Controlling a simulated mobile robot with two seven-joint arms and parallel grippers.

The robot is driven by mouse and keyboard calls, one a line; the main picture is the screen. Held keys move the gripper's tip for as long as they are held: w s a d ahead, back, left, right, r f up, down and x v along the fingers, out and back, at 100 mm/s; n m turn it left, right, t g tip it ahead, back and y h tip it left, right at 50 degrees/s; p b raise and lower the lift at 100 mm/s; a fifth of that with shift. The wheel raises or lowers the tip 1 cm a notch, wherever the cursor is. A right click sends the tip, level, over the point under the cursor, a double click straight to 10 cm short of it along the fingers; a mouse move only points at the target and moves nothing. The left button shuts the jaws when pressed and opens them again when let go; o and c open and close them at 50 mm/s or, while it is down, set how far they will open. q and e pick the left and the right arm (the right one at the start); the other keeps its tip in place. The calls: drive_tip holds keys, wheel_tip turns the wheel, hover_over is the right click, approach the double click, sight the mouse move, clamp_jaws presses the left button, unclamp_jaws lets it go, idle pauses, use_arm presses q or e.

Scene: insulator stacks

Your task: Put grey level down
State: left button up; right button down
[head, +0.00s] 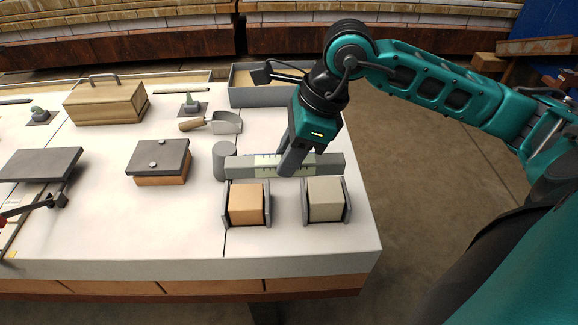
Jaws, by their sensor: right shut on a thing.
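The grey level (240,167) is a long grey bar with a pale, marked middle section. It lies crosswise near the right end of the white table (110,235). My right gripper (289,165) comes down over the level's middle and is shut on it, hiding part of the pale section. The level looks roughly horizontal; I cannot tell whether its underside touches the table. My left gripper is not in view.
A grey cylinder (219,161) stands at the level's left end. Two grey holders with an orange block (246,204) and a beige block (325,199) sit in front. A trowel (224,122) and grey tray (262,97) lie behind.

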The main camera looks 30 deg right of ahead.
wheel_tip(320, 180, down, 3)
drive_tip(key=shift+r, duration=0.1)
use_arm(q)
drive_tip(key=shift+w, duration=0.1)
use_arm(e)
drive_tip(key=shift+f+b, duration=0.7)
drive_tip(key=shift+b, duration=0.25)
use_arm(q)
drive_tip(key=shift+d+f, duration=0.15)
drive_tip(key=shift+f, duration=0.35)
use_arm(e)
drive_tip(key=c, duration=0.8)
unclamp_jaws()
drive_tip(key=shift+c, duration=0.2)
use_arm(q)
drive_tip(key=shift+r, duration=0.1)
use_arm(e)
drive_tip(key=shift+r, duration=0.15)
drive_tip(key=shift+r+p, duration=0.3)
drive_tip(key=shift+p, duration=0.2)
use_arm(q)
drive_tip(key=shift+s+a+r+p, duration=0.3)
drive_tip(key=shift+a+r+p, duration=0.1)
drive_tip(key=shift+p, duration=0.5)
use_arm(e)
drive_tip(key=v, duration=1.2)
drive_tip(key=shift+a+r, duration=0.1)
drive_tip(key=shift+r, duration=0.2)
